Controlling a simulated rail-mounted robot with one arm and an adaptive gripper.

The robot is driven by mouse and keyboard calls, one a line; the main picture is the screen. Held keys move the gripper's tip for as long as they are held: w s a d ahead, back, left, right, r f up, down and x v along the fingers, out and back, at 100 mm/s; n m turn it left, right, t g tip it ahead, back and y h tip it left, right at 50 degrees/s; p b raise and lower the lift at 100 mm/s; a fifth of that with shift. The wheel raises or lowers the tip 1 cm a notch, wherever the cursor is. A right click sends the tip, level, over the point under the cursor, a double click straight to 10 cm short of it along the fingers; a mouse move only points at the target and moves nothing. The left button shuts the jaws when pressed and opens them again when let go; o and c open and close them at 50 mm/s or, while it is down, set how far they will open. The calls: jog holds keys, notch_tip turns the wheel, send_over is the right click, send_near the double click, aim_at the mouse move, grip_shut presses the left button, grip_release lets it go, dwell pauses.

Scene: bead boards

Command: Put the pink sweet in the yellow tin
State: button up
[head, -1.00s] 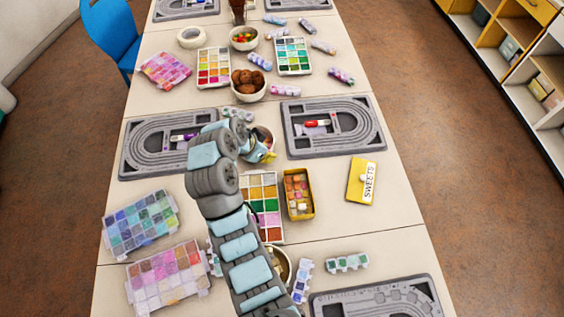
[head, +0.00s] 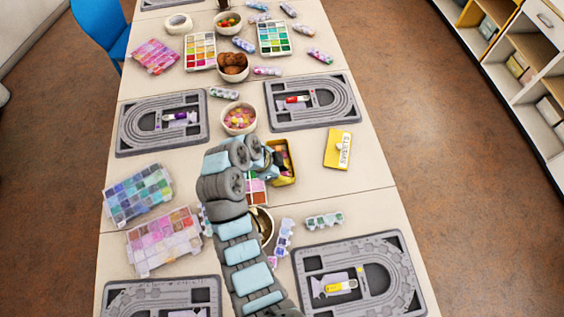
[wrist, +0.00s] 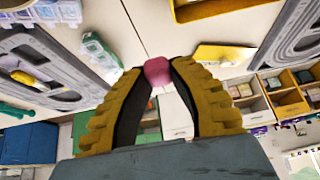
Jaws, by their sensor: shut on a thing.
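The pink sweet (wrist: 157,72) is pinched between the two yellow fingertips of my gripper (wrist: 158,70) in the wrist view. The yellow tin (head: 291,180) stands on the table in the head view, with sweets inside; my arm covers part of its left side. Its rim also shows at the top of the wrist view (wrist: 205,14). My gripper is beside or over the tin's left edge in the head view; its exact height over the tin I cannot tell. The sweet itself is hidden in the head view.
A yellow lid labelled SWEETS (head: 337,150) lies right of the tin. A white bowl of sweets (head: 239,118) stands behind my gripper. Grey bead boards (head: 318,82) lie around, with paint-like bead palettes (head: 165,238) at left.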

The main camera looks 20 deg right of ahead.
jog(key=w+f, duration=0.1)
jog(key=w, duration=0.1)
jog(key=w+d+f+b, duration=0.1)
jog(key=w, duration=0.1)
jog(key=w+d+f+b, duration=0.1)
jog(key=w, duration=0.1)
jog(key=shift+w, duration=0.2)
jog(key=shift+w+d+f+b, duration=0.1)
jog(key=shift+w+d+f, duration=0.05)
jog(key=shift+w+f, duration=0.65)
jog(key=shift+w+d+f+b, duration=0.2)
jog(key=shift+w+f, duration=0.35)
jog(key=shift+f, duration=0.45)
jog(key=shift+w+d+f+b, duration=0.1)
jog(key=shift+w+d+f, duration=0.05)
jog(key=shift+w+f, duration=0.65)
jog(key=shift+f, duration=0.15)
jog(key=shift+d+f, duration=0.1)
jog(key=shift+w+f+b, duration=0.1)
jog(key=shift+f+b, duration=0.2)
jog(key=shift+f, duration=1.3)
jog(key=shift+f, duration=0.2)
jog(key=o, duration=0.5)
jog(key=shift+c, duration=0.2)
